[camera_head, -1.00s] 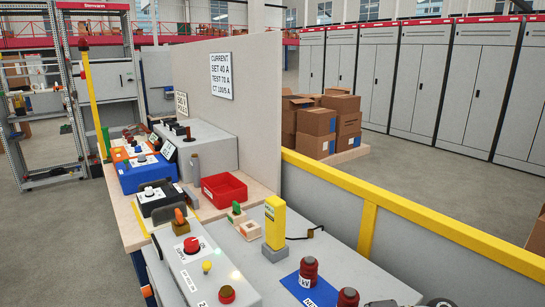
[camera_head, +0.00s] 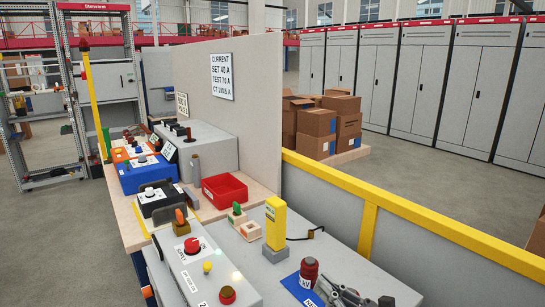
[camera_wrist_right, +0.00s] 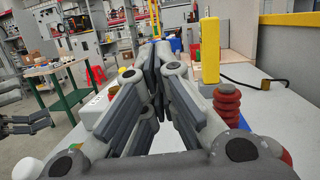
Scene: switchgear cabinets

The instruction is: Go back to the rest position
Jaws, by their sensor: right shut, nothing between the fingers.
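My right gripper (camera_head: 330,284) is at the bottom right of the head view, above the grey bench top (camera_head: 352,262). In the right wrist view its fingers (camera_wrist_right: 158,58) are together with nothing between them. It is beside a red ribbed post (camera_head: 308,272), which also shows in the wrist view (camera_wrist_right: 227,104). A dark fingered part (camera_wrist_right: 25,124) at the left edge of the wrist view looks like my left gripper; its jaws are too unclear to read. The head view does not show my left gripper.
A yellow upright block (camera_head: 275,224) stands on the bench behind the post. A control box (camera_head: 188,262) with a red knob is to the left. A red bin (camera_head: 225,188) and a blue box (camera_head: 146,174) are farther back. A yellow rail (camera_head: 400,212) borders the right side.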

